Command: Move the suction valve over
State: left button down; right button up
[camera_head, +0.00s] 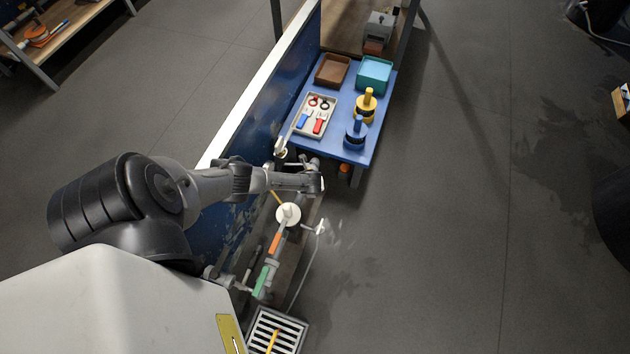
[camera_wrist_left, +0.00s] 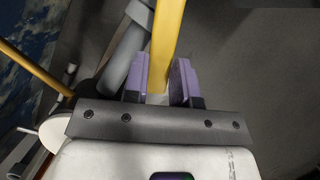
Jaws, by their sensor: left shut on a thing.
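My left gripper (camera_head: 316,182) reaches over the pipework beside the blue wall panel. In the left wrist view its two purple fingers (camera_wrist_left: 161,82) are shut on a yellow lever (camera_wrist_left: 167,30), one finger on each side. The lever runs up out of the top of that view. A second yellow bar (camera_wrist_left: 35,68) slants at the left, apart from the fingers. A short yellow piece (camera_head: 277,197) shows below my forearm in the head view. The frames do not show clearly which valve body the held lever belongs to. My right gripper is out of view.
A white disc (camera_head: 288,214) sits on the pipework, with an orange band (camera_head: 274,243) and a green band (camera_head: 264,280) below. A blue table (camera_head: 338,147) with trays and stacked rings stands beyond. A floor grate (camera_head: 290,323) lies below. The floor at right is open.

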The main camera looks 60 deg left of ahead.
pick_arm(q)
jog(key=s+m, duration=0.1)
jog(key=s+a+m+t, duration=0.1)
jog(key=m, duration=0.1)
jog(key=shift+s+a+m+t+h, duration=0.3)
jog(key=shift+s+a+m+h, duration=0.15)
jog(key=shift+m, duration=0.55)
jog(key=shift+s, duration=0.1)
jog(key=c, duration=0.9)
grip_release()
